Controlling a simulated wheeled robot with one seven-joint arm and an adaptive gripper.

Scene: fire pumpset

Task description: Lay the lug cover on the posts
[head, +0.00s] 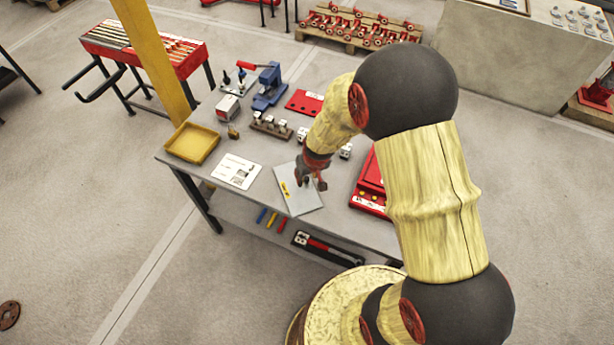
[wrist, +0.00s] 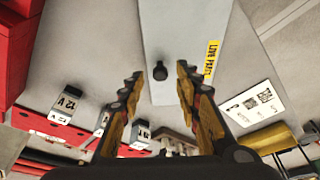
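The lug cover is a flat grey plate (head: 303,203) lying on the workbench near its front edge. It carries a yellow "LIVE PARTS" label (wrist: 212,59) and a black knob (wrist: 160,71). My gripper (head: 311,182) is low over the plate in the head view. In the wrist view my gripper (wrist: 159,78) is open, its two fingers apart with the knob showing in the gap between their tips. The fingers do not visibly touch the knob. I cannot make out which parts are the posts; my arm hides some of the bench.
The workbench (head: 227,142) holds a yellow tray (head: 193,143), a printed sheet (head: 236,171), a wooden block with small parts (head: 271,125), a blue press (head: 269,88) and a red case (head: 370,188) right of the plate. White "12 V" blocks (wrist: 65,101) show in the wrist view.

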